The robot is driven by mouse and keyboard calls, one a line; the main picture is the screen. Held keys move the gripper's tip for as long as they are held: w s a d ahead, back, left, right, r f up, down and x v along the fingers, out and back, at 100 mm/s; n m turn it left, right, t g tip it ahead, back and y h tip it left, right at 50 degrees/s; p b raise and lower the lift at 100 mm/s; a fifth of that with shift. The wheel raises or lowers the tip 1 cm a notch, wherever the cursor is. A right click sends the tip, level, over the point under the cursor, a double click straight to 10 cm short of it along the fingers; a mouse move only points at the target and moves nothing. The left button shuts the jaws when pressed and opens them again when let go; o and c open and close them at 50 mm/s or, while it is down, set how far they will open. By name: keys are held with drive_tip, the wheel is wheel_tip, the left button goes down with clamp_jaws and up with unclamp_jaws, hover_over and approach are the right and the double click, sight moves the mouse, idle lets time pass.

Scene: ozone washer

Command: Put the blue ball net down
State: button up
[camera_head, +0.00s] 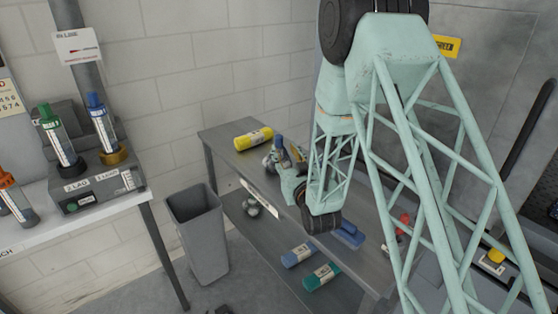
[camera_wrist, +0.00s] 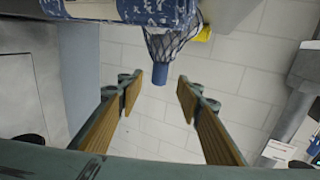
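The blue ball net (camera_wrist: 166,44) shows in the wrist view as dark mesh narrowing to a blue end (camera_wrist: 155,73). A mottled blue and white body (camera_wrist: 130,10) adjoins it at the top edge; most of it is cut off. My gripper (camera_wrist: 160,92) is open, its tan-padded fingers spread apart on either side below the blue end. No finger appears to touch it. My gripper and arm partly hide the net there.
A yellow bottle (camera_head: 253,139) lies on the grey table (camera_head: 222,133) near the net. Blue (camera_head: 298,255) and green (camera_head: 321,277) bottles lie on the lower shelf. A grey bin (camera_head: 200,235) stands left of the table. A blue object (camera_head: 348,236) lies right of my arm.

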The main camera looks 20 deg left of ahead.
sight(280, 141)
drive_tip(key=shift+x, duration=1.35)
drive_tip(key=shift+w, duration=0.1)
drive_tip(key=shift+b+x, duration=0.5)
drive_tip(key=shift+x, duration=2.05)
drive_tip(key=shift+r, duration=0.2)
drive_tip(key=shift+c, duration=0.7)
clamp_jaws()
